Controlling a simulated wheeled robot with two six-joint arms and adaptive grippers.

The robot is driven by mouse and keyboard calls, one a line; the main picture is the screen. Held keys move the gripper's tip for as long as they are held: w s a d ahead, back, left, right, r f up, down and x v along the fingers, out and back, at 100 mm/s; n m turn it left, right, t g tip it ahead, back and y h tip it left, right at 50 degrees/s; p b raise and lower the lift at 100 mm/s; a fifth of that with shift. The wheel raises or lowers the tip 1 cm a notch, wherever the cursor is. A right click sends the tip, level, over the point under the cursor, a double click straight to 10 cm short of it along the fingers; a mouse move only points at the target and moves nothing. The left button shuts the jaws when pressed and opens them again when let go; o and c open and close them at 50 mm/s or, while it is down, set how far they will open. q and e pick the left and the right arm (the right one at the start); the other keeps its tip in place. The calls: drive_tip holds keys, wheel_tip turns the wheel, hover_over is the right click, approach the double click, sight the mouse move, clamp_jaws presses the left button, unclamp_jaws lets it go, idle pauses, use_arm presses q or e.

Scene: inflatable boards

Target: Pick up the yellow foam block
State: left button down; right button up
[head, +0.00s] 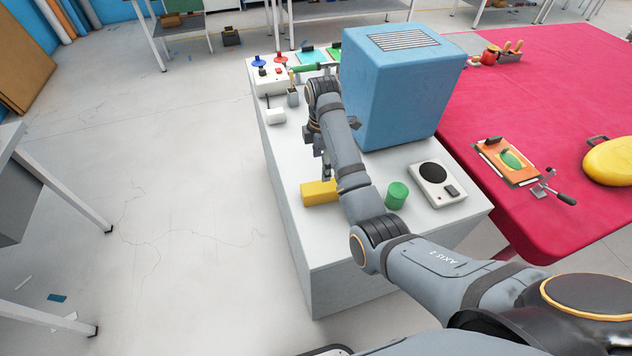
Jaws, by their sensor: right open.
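The yellow foam block (316,193) lies on the white bench (292,177) near its left edge. My right arm reaches over the bench from the lower right, and its forearm passes in front of the block's right end. My right gripper (326,172) points down just behind and above the block. It is open, with nothing seen in its jaws. It is partly hidden by my arm, and I cannot tell whether a finger touches the block. My left gripper is out of view.
A large blue box (393,95) stands behind my arm. A green cylinder (396,195) and a small scale (437,184) sit on the bench's right. A small white box (276,116) and control items are farther back. A red table (560,100) adjoins on the right.

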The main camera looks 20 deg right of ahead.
sight(321, 186)
drive_tip(key=shift+s+d, duration=0.1)
drive_tip(key=shift+s, duration=0.2)
drive_tip(key=s+f+b, duration=0.1)
drive_tip(key=b, duration=0.2)
drive_tip(key=shift+s+f, duration=0.15)
drive_tip(key=shift+f, duration=0.25)
drive_tip(key=shift+w+f, duration=0.2)
drive_tip(key=shift+f, duration=0.4)
drive_tip(key=shift+w+f, duration=0.15)
drive_tip(key=shift+f, duration=0.45)
drive_tip(key=shift+w+f, duration=0.15)
drive_tip(key=shift+f, duration=0.2)
drive_tip(key=shift+s+f+p, duration=0.2)
drive_tip(key=shift+f+p, duration=0.2)
drive_tip(key=shift+f, duration=0.1)
drive_tip(key=f, duration=0.3)
drive_tip(key=shift+a+f, duration=0.25)
drive_tip(key=shift+f, duration=0.1)
drive_tip(key=shift+w+f, duration=0.1)
drive_tip(key=shift+f, duration=0.05)
drive_tip(key=c, duration=0.3)
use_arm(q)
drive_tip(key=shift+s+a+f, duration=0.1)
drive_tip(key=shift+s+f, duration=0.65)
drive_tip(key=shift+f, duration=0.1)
use_arm(e)
drive_tip(key=c, duration=0.7)
